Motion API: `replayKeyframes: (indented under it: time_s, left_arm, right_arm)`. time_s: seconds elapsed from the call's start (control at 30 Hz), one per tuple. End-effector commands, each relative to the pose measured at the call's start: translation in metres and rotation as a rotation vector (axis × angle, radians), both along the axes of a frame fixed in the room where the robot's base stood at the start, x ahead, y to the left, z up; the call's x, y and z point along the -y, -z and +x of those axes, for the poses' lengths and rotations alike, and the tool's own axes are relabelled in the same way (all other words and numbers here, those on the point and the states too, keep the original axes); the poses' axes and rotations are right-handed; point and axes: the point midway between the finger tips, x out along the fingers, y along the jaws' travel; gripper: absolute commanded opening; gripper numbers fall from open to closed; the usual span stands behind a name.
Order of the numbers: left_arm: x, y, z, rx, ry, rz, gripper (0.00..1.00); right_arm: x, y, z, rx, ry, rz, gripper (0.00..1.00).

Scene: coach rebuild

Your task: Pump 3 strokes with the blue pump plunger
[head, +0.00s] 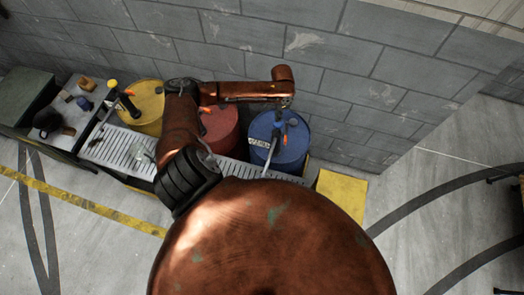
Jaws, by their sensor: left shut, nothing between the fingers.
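The blue drum (296,153) stands by the wall, right of a red drum (221,133) and a yellow drum (148,107). A pump with a grey spout (268,156) is on the blue drum. Its plunger top (278,121) is small and partly hidden under my gripper. My left arm reaches across from the left, above the drums. My left gripper (283,104) points down just over the plunger top, shut with nothing held. I cannot tell whether it touches the plunger. My right gripper is out of view.
A slatted grey grate (120,148) runs in front of the drums. A bench with tools (75,110) is at the left. A yellow plate (341,197) lies right of the blue drum. A block wall (340,60) closes the back. Open floor (440,180) lies right.

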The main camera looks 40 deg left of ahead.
Motion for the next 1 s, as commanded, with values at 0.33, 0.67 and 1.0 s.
replayKeyframes:
  time_s: [0.33, 0.67, 1.0]
  left_arm:
    - [0.0, 0.0, 0.0, 0.0, 0.0, 0.0, 0.0]
    - [0.0, -0.019, 0.001, 0.001, 0.001, 0.0, 0.0]
    - [0.0, -0.051, 0.001, 0.001, 0.001, 0.0, 0.0]
  right_arm:
    - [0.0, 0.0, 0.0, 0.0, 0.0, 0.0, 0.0]
    - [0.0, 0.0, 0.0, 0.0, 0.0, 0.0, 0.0]
    - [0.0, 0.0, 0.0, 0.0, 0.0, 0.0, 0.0]
